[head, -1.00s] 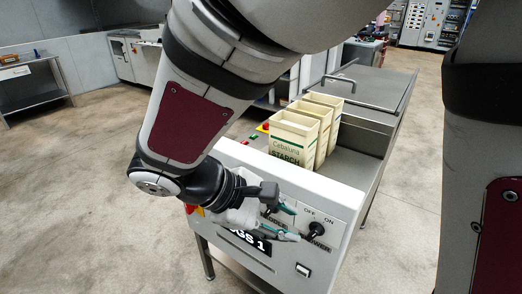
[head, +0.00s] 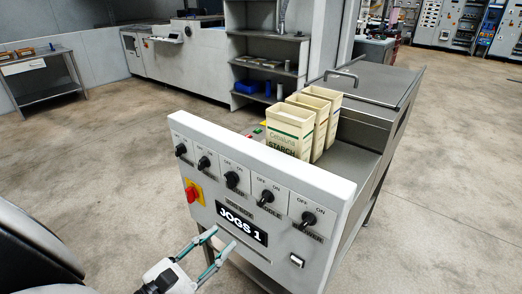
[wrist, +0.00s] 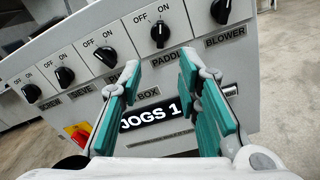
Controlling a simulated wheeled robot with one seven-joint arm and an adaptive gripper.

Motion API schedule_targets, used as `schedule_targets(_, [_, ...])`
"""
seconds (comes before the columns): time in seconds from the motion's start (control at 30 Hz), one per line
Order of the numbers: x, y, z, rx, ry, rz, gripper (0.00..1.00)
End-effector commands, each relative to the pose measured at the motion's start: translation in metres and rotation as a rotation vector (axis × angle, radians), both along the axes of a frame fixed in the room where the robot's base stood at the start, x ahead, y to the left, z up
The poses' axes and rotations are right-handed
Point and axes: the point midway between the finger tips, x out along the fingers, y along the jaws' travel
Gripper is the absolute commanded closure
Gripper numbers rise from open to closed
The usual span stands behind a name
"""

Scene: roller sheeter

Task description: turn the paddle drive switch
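The paddle drive switch (head: 266,197) is a black rotary knob, fourth from the left in the row on the white control panel. In the wrist view the knob (wrist: 160,33) sits above a partly covered PADDLE label, with OFF and ON marks over it. Its pointer looks more upright than those of the knobs to its left; its exact setting is hard to tell. My gripper (head: 223,238) is open and empty, apart from the panel, below the switch row near the JOGS 1 plate. In the wrist view its teal-padded fingers (wrist: 150,75) spread wide below the knob.
The blower switch (head: 305,219) is to the right and several similar knobs to the left. A red emergency stop (head: 193,194) is at the panel's left. Starch boxes (head: 290,133) stand behind the panel. Open floor (head: 430,200) surrounds the machine.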

Motion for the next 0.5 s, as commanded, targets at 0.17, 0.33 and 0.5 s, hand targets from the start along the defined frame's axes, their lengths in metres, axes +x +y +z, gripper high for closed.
schedule_targets(0.17, [0.016, -0.014, 0.001, 0.000, -0.001, -0.004, 0.69])
schedule_targets(0.33, [0.042, -0.034, 0.001, -0.001, 0.000, -0.006, 0.69])
schedule_targets(0.5, [0.068, -0.055, 0.001, -0.001, 0.000, -0.006, 0.69])
